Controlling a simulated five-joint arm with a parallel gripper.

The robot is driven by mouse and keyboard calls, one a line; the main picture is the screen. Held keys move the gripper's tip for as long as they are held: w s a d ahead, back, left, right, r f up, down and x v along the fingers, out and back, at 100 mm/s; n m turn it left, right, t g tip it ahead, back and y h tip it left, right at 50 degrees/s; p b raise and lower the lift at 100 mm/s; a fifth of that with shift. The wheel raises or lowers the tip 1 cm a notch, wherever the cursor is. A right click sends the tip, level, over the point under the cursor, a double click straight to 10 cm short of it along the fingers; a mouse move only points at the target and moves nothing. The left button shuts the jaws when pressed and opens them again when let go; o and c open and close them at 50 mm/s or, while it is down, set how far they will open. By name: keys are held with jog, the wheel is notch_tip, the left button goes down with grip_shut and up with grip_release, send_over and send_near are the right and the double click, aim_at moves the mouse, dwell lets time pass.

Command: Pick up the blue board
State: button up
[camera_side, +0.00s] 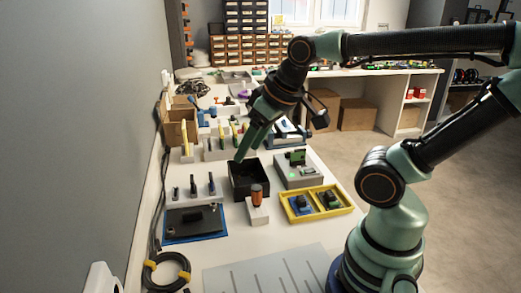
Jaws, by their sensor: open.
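A small blue board (301,205) lies in the left part of a yellow tray (320,215), beside a green board (329,199). My gripper (243,156) points downward above the back of a black open box (249,196). It is up and to the left of the yellow tray, apart from the blue board. The gripper is open, though its fingers overlap from this side and the gap between them is hard to see. Nothing shows between them.
A grey device (298,174) with a green board on it stands behind the yellow tray. An orange-handled tool (257,196) stands in a white block before the black box. A blue-edged dark mat (195,224) and a coiled cable (166,272) lie at left. A grey ribbed mat (270,274) is in front.

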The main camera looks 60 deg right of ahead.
dwell(0.3)
jog(key=o, duration=0.3)
jog(key=n+g, duration=0.6)
jog(key=n, duration=0.3)
send_over(302, 198)
notch_tip(302, 198, down, 12)
jog(key=f, duration=0.5)
jog(key=shift+s+a+f, duration=0.2)
jog(key=shift+a+f, duration=0.1)
jog(key=shift+w+d+f, duration=0.15)
jog(key=shift+f, duration=1.35)
jog(key=shift+w+d+f, duration=0.1)
jog(key=shift+f, duration=1.4)
